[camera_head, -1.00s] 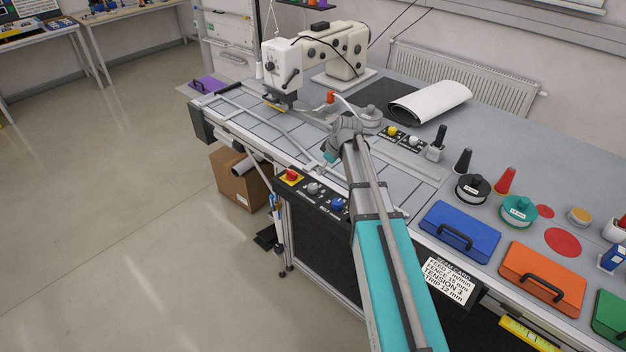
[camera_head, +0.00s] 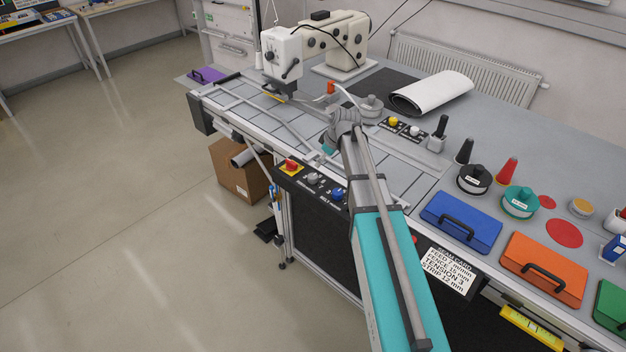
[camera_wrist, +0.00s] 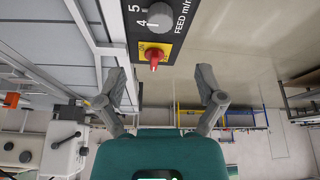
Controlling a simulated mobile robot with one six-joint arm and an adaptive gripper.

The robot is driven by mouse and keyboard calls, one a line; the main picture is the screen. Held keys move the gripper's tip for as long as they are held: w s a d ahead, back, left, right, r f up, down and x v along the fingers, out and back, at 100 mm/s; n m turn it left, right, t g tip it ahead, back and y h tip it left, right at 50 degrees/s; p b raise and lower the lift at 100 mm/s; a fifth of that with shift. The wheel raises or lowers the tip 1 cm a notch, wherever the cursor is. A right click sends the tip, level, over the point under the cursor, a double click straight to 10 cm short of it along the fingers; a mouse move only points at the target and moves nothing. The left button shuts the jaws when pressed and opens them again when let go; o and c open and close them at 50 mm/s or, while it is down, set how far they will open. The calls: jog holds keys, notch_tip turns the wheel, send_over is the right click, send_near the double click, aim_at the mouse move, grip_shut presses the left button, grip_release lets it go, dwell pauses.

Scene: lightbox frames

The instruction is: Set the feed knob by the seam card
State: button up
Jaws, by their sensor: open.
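The grey feed knob (camera_head: 314,179) sits on the black control panel at the table's front edge. In the wrist view the knob (camera_wrist: 160,16) shows at the top, with "FEED m/min" beside it and the numbers 4 and 5. The seam card (camera_head: 448,270) hangs at the front edge on the right and reads feed 7 m/min, fence 15 mm, tension 3, strip 12 mm. My gripper (camera_wrist: 162,74) is open and empty, its fingers apart from the knob. In the head view my arm partly hides it.
A red control on yellow (camera_head: 291,166) and a blue knob (camera_head: 338,194) flank the feed knob. A sewing machine (camera_head: 340,40) stands at the back. Blue (camera_head: 461,222) and orange (camera_head: 543,268) cases lie on the right. The floor at left is clear.

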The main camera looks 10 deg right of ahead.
aim_at(313, 176)
jog(key=shift+b+x, duration=5.2)
jog(key=shift+x, duration=0.75)
jog(key=c, duration=1.2)
jog(key=shift+o, duration=0.2)
